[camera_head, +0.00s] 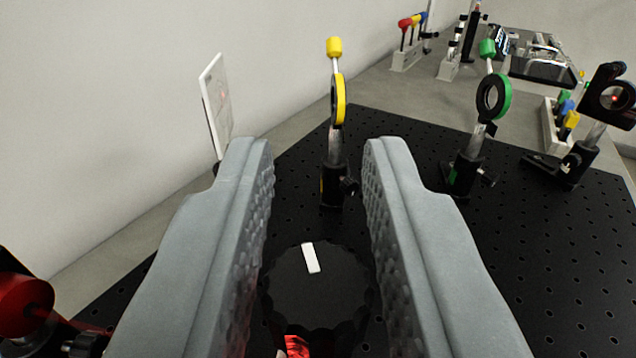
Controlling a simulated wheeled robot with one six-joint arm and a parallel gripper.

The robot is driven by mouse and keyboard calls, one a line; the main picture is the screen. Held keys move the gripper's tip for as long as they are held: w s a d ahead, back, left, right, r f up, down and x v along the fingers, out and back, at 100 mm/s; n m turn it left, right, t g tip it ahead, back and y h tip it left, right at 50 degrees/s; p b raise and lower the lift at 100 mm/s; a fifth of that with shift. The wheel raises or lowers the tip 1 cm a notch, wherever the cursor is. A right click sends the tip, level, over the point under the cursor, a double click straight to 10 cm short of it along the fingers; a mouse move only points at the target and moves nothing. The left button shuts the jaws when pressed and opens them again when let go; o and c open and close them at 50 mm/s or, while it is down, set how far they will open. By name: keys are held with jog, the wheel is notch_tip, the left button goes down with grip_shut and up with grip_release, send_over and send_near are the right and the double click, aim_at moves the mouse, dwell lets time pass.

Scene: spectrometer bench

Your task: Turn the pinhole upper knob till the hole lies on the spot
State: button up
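A large round black knob (318,288) with a scalloped rim and a white mark on its top shows low in the middle of the view, between my fingers. My gripper (318,160) has its two grey fingers wide apart, one on each side of the knob. I cannot tell whether the pads touch its rim. A small red piece (296,346) shows below the knob at the bottom edge; the rest of it is hidden. The pinhole's hole is not visible.
A yellow-ringed optic (338,100) stands on a post ahead, a green-ringed one (493,97) to its right. A black mount (609,97) with a red dot stands far right. A red part (24,305) is at lower left. The black breadboard (410,150) has bare patches between posts.

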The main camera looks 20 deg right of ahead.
grip_shut()
jog(key=shift+m+h, duration=0.3)
jog(key=shift+h, duration=0.1)
jog(key=m+g+h, duration=0.1)
jog(key=g+h, duration=0.1)
jog(key=m+g+h, duration=0.3)
jog(key=m+h, duration=0.1)
jog(key=shift+s+d+f+g, duration=0.1)
jog(key=shift+s+d+g, duration=0.15)
jog(key=shift+g, duration=0.15)
jog(key=m+g+h, duration=0.1)
jog(key=m+g, duration=0.2)
jog(key=g, duration=0.1)
jog(key=s+m+g+h, duration=0.1)
jog(key=m+g, duration=0.2)
jog(key=g, duration=0.2)
jog(key=m+g+h, duration=0.1)
jog(key=m+g, duration=0.2)
jog(key=g, duration=0.2)
jog(key=shift+s+d+m, duration=0.2)
jog(key=shift+d+m, duration=0.05)
jog(key=shift+m, duration=0.15)
jog(key=shift+g, duration=0.3)
jog(key=shift+s, duration=0.1)
jog(key=shift+o, duration=2)
grip_release()
